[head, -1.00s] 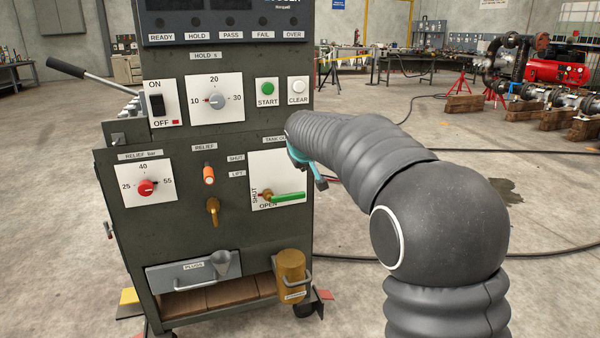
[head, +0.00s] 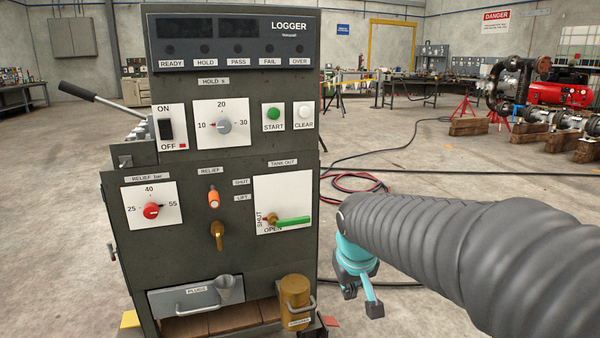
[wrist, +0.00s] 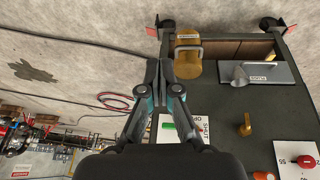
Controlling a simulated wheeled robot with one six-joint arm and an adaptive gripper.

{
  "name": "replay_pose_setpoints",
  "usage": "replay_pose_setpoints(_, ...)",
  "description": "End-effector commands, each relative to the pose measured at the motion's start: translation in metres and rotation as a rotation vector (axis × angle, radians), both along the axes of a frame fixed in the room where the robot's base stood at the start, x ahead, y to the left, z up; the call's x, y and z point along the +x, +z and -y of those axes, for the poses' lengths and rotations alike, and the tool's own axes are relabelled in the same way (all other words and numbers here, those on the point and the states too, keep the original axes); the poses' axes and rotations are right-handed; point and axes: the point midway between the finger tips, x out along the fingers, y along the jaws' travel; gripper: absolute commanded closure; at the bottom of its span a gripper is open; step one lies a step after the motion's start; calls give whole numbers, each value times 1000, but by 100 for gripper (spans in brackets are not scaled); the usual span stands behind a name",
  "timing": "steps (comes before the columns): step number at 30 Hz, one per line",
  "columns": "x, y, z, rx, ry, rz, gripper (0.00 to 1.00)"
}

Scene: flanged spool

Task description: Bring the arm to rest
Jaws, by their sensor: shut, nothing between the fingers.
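My arm reaches in from the right in the head view. My gripper (head: 362,300), grey with turquoise parts, hangs at its end, to the right of the dark green test cabinet (head: 140,250) and apart from it. In the wrist view my gripper (wrist: 161,62) shows with its two fingers together and nothing between them, and the cabinet appears turned over. The green tank-out lever (head: 293,221) lies level, pointing right above the word OPEN.
The cabinet front carries a red relief knob (head: 151,211), an orange-tipped relief lever (head: 214,198) and a brass canister (head: 294,296). Red and black hoses (head: 350,182) lie on the floor behind my arm. Open concrete floor lies beyond, with benches and pipework farther back.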

Motion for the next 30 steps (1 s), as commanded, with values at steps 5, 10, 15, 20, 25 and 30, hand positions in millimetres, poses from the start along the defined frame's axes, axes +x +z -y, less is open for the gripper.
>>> replay_pose_setpoints(5,-77,-6,20,43,-65,-31,100)
replay_pose_setpoints(10,-138,-15,34,83,-119,-31,100)
replay_pose_setpoints(15,-181,-18,45,111,-166,14,100)
replay_pose_setpoints(20,-197,-8,52,120,-192,84,100)
replay_pose_setpoints(25,-200,3,57,124,-207,129,100)
replay_pose_setpoints(30,-200,3,58,124,-212,129,100)
